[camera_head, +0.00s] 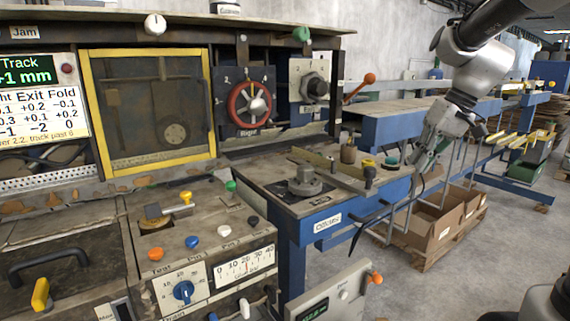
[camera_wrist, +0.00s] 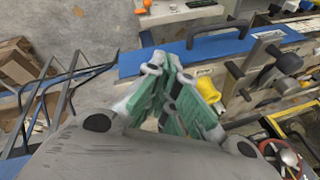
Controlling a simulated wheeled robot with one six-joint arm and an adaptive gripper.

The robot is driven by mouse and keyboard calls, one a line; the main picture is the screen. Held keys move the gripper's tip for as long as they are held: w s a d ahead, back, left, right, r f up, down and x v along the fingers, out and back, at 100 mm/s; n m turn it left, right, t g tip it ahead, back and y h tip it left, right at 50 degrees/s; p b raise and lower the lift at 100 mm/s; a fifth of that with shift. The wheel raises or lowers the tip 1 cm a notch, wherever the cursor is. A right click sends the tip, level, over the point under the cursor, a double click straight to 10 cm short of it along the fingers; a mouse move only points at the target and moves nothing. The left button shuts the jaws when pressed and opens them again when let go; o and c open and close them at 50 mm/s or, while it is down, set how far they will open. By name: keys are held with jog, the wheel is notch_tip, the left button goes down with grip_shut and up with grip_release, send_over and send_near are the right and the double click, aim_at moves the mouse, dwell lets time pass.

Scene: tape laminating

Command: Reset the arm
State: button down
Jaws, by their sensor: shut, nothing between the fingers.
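My gripper (camera_head: 424,162) hangs at the right in the head view, over the floor side of the blue-edged bench. It points downward, apart from the bench controls. In the wrist view my gripper (camera_wrist: 172,118) shows green finger pads drawn together with nothing between them. My arm comes down from the upper right corner in the head view. The blue bench edge (camera_wrist: 190,52) lies beyond the fingers in the wrist view.
A red handwheel (camera_head: 235,104) and a yellow-framed window (camera_head: 150,158) are on the machine at left. An orange-knobbed lever (camera_head: 369,78) sticks out behind the bench. Cardboard boxes (camera_head: 432,232) stand on a pallet below. Open floor lies at lower right.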

jog(key=s+d+f+m+t+h, duration=0.1)
jog(key=s+d+h, duration=0.1)
jog(key=s, duration=0.8)
jog(key=s+d+f+m+t+h, duration=0.1)
jog(key=s+d+f+h, duration=0.1)
jog(key=s, duration=0.9)
jog(key=shift+f, duration=0.2)
jog(key=shift+s, duration=0.1)
